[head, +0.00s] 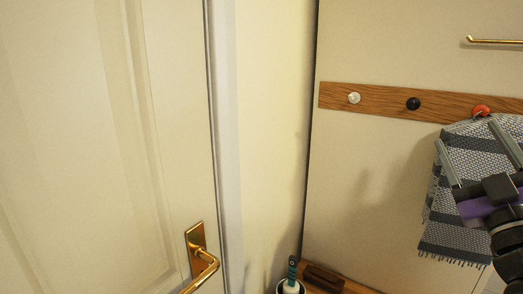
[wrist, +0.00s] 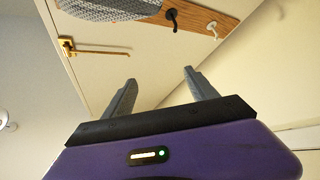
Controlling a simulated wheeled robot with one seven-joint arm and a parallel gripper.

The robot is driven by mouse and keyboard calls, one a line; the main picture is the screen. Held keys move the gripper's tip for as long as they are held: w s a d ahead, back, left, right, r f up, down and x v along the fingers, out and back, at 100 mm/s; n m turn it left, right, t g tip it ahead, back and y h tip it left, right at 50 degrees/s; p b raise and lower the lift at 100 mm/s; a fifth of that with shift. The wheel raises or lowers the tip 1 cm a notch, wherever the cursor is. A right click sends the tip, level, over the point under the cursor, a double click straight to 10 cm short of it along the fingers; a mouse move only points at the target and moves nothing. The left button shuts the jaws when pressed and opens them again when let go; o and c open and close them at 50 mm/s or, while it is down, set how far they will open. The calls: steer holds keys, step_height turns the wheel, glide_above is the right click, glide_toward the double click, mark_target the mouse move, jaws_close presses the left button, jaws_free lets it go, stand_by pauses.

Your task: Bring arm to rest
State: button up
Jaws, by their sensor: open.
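My gripper (head: 465,131) is at the right edge of the head view, in front of the upper part of a hanging towel. Its two grey fingers are apart with nothing between them. They also show spread and empty in the wrist view (wrist: 160,76), above the purple gripper body. The grey-and-white striped towel (head: 450,238) hangs from the red knob (head: 480,109) on a wooden peg rail (head: 380,100). In the wrist view part of the towel (wrist: 110,8) shows at the top, apart from the fingers.
A white knob (head: 354,98) and a black knob (head: 413,104) on the rail are bare. A brass rod (head: 495,41) is above right. A door with a brass handle (head: 205,265) stands at left. A blue-handled brush (head: 292,270) and a brown item (head: 323,278) are low.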

steer(key=s+a+f+m+g+h+p, duration=0.1)
steer(key=s+a+f+m+h, duration=0.1)
steer(key=s+a+f+m, duration=0.45)
steer(key=s+a+f+m+g+h+p, duration=0.15)
steer(key=s+f+m, duration=0.25)
steer(key=s+f, duration=0.65)
steer(key=s+a+f+n+g+y, duration=0.2)
steer(key=s+a+f+g+y, duration=0.1)
steer(key=s+f, duration=0.5)
steer(key=s+a+f+n+g+y+p, duration=0.1)
steer(key=s+a+f+n+g+y, duration=0.1)
steer(key=s+f, duration=0.7)
steer(key=s+a+g+y, duration=0.1)
steer(key=s+a, duration=0.1)
steer(key=s, duration=0.3)
steer(key=shift+s+g, duration=0.35)
steer(key=shift+s, duration=0.05)
